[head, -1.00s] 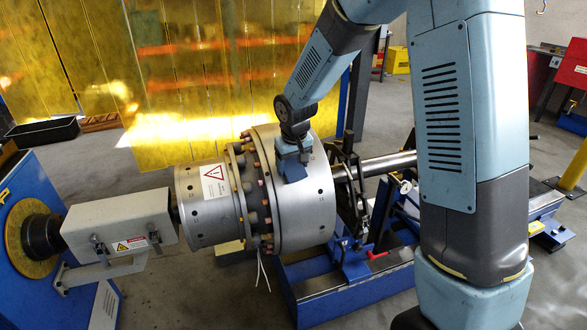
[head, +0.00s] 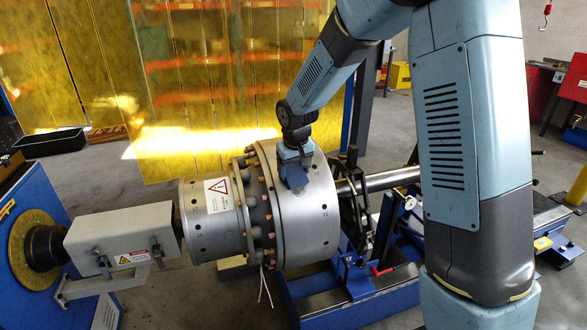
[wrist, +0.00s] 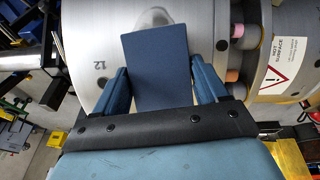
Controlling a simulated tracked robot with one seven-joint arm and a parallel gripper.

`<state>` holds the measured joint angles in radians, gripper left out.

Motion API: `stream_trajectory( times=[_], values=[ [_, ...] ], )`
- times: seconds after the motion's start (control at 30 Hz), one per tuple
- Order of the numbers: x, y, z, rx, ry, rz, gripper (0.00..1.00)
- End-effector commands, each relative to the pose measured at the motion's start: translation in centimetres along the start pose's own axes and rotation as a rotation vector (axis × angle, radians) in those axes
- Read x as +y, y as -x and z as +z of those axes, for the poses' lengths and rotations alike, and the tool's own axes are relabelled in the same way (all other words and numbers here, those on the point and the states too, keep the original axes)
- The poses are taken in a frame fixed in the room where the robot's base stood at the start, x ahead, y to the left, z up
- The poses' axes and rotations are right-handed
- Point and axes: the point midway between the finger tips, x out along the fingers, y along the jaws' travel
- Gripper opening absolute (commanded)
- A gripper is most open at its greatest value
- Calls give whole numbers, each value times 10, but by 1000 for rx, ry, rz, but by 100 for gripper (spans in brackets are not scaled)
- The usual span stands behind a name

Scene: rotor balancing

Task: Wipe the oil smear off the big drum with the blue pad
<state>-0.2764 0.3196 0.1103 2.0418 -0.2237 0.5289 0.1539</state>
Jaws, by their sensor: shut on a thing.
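The big drum (head: 312,232) is the wide silver cylinder in the middle of the head view, and its surface fills the upper part of the wrist view (wrist: 95,40). My gripper (head: 295,182) is at the drum's upper face. In the wrist view my gripper (wrist: 160,88) is shut on the blue pad (wrist: 158,68), a flat dark-blue block held between the two fingers. The pad lies over the drum face; whether it touches cannot be told. A dull grey-brown patch, seemingly the oil smear (wrist: 153,17), shows past the pad's far edge, partly hidden by it.
Bolted flanges (head: 262,210) and a smaller drum (head: 205,238) with a warning label adjoin the big drum on the left. A shaft (head: 385,179) and its stand are to the right. Yellow translucent screens (head: 195,90) stand behind.

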Motion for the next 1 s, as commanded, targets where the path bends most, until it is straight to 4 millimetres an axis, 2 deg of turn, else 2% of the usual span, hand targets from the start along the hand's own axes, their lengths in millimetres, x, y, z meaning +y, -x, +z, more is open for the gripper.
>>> stream_trajectory(
  times=[0.33, 0.67, 1.0],
  values=[
    [-4, -14, 24, -6, 2, -1, 40],
    [-6, -20, 36, -10, 1, -1, 40],
    [-9, -29, 58, -12, 0, -1, 40]
  ],
)
